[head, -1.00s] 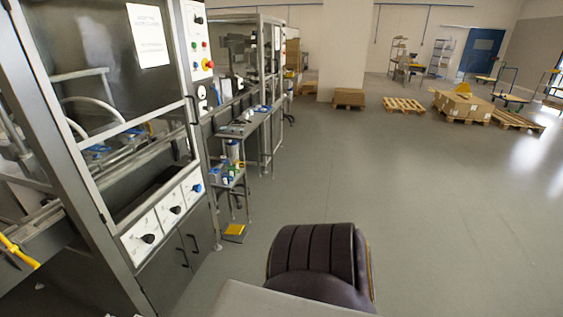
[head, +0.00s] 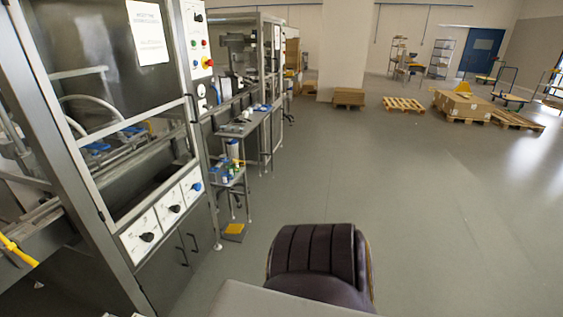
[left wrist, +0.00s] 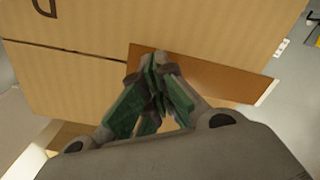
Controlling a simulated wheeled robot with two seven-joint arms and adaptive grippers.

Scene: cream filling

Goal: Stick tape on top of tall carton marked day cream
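In the left wrist view, tan cardboard (left wrist: 200,22) fills the upper part, with part of a dark printed mark at its top left edge and a seam running across. No day cream label is readable. A darker brown strip (left wrist: 215,80), which looks like the tape, lies along the line of the seam. My left gripper (left wrist: 158,64) has green pads, and its fingertips come together at the strip's left part, apparently pinching it. Whether the strip touches the cardboard is unclear. Neither gripper shows in the head view; my right gripper is not seen.
In the head view, a metal filling machine (head: 150,175) stands on the left, with a workbench (head: 245,125) behind it. Pallets (head: 405,104) and stacked boxes (head: 460,105) stand far off. The grey floor (head: 420,210) on the right is clear.

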